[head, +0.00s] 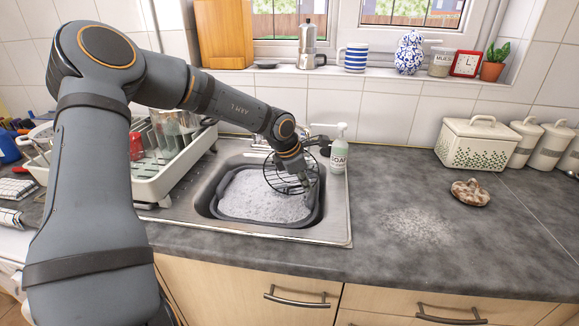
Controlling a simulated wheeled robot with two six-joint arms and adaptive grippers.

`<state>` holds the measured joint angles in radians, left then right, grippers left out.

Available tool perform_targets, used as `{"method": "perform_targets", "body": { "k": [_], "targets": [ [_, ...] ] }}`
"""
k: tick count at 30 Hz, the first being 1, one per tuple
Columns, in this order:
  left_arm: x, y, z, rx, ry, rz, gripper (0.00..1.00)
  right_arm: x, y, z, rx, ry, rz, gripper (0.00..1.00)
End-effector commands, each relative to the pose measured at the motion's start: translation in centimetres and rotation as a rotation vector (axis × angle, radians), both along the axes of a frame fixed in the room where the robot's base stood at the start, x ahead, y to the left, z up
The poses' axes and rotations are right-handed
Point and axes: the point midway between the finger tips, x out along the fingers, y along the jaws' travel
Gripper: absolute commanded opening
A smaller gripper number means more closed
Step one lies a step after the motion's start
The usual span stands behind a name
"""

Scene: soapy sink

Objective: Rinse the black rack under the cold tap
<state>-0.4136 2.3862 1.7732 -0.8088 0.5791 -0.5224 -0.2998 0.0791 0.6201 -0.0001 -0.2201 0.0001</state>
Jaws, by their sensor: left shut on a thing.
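The black rack (281,184) is a round wire rack, tilted, above the right part of the sink. My left gripper (304,180) is shut on it, on its right side. The sink basin (230,167) holds a dark tub (222,214) filled with white foam (255,198). The tap (262,140) is at the back of the sink, partly hidden by my left arm, so I cannot see whether water runs. My right gripper is not in view.
A soap bottle (338,150) stands right of the sink, close to my gripper. A white dish rack (165,183) with dishes is at left. A cream bread bin (475,147) and a brown sponge-like thing (470,193) are at right. The counter between is mostly clear.

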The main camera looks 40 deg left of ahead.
Motion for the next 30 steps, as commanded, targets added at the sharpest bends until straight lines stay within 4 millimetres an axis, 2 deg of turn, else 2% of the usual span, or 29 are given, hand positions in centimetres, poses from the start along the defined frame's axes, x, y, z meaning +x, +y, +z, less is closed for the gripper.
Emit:
{"method": "perform_targets", "body": {
  "k": [13, 30],
  "targets": [
    [-3.4, -2.3, -0.4, -0.002, -0.003, -0.002, 0.00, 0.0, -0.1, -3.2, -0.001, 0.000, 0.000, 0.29],
    [-3.9, -2.5, -0.1, 0.001, -0.002, 0.000, 0.00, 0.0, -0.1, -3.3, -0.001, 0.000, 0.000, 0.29]
  ]
}}
